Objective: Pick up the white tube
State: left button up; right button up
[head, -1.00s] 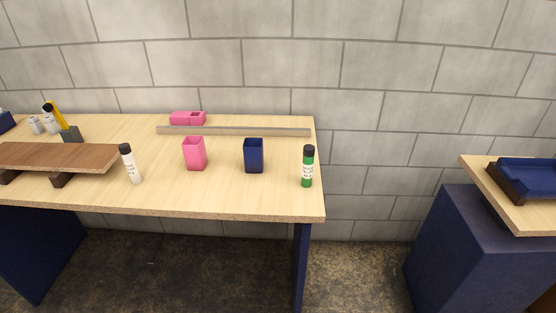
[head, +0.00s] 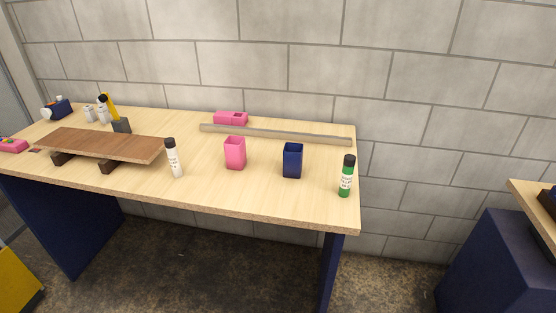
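The white tube (head: 174,158) has a black cap and stands upright on the light wooden table (head: 270,204), near its front edge. It is just right of the brown board and left of the pink cup. Neither of my grippers shows in the head view.
A brown board (head: 95,144) rests on dark blocks at the left. A pink cup (head: 235,153), a navy cup (head: 292,160) and a green tube (head: 347,176) stand to the right. A grey bar (head: 275,134) and a pink block (head: 230,118) lie behind. Table front is clear.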

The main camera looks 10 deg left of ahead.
aim_at(169, 142)
jog(key=i+l+u, duration=0.1)
jog(key=u, duration=0.7)
